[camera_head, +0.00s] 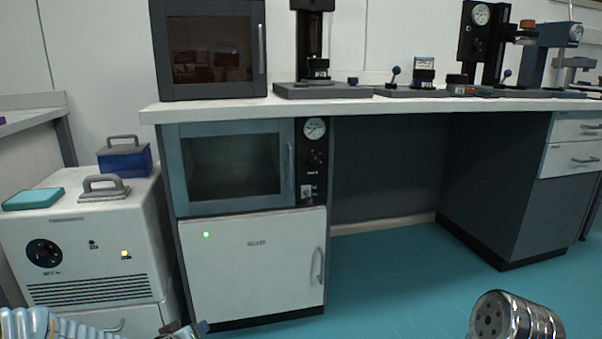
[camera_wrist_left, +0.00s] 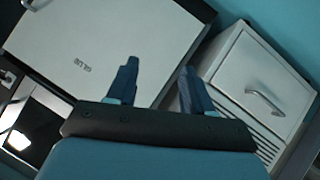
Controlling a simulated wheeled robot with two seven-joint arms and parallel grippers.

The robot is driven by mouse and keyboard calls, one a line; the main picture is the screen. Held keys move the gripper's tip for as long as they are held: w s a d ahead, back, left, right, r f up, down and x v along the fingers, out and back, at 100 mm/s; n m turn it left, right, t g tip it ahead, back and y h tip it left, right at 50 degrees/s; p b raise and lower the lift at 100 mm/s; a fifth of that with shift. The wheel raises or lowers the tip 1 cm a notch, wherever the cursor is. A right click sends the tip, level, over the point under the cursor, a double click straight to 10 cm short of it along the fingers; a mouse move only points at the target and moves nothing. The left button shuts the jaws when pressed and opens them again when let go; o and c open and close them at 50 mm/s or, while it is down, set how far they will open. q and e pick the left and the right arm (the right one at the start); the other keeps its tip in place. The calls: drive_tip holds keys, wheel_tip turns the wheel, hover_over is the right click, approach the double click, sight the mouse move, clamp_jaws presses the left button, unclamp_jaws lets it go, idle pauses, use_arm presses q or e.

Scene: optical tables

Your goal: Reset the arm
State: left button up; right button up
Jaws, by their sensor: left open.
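My left arm comes in at the bottom left of the head view. Part of my left gripper (camera_head: 186,329) shows there at the lower edge, in front of the white cabinet. In the left wrist view my left gripper (camera_wrist_left: 158,72) has its two dark blue fingers apart, with nothing between them. The white cabinet door (camera_wrist_left: 95,45) lies beyond the fingers, and they appear apart from it. My right gripper is not in view.
A white cabinet (camera_head: 255,265) stands under the bench (camera_head: 400,107). A white machine (camera_head: 85,235) at left carries a blue box (camera_head: 125,160), a grey handled block (camera_head: 103,189) and a teal box (camera_head: 33,198). A dark-framed oven (camera_head: 210,45) stands on the bench. Floor (camera_head: 400,265) is clear.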

use_arm(q)
drive_tip(key=s+d+f+m+g+h, duration=0.2)
drive_tip(key=s+d+f+g, duration=0.4)
drive_tip(key=s+f, duration=0.6)
drive_tip(key=s+d+f+m+g+h, duration=0.1)
drive_tip(key=s+d+f+g, duration=0.3)
drive_tip(key=s+d+f, duration=0.6)
drive_tip(key=s+a+r+p, duration=0.1)
drive_tip(key=s+r+p, duration=0.2)
drive_tip(key=r+p, duration=1.2)
drive_tip(key=p, duration=0.2)
drive_tip(key=shift+a+r+m+g+p, duration=0.15)
drive_tip(key=shift+r+m+g+p, duration=0.15)
drive_tip(key=shift+r+p, duration=0.1)
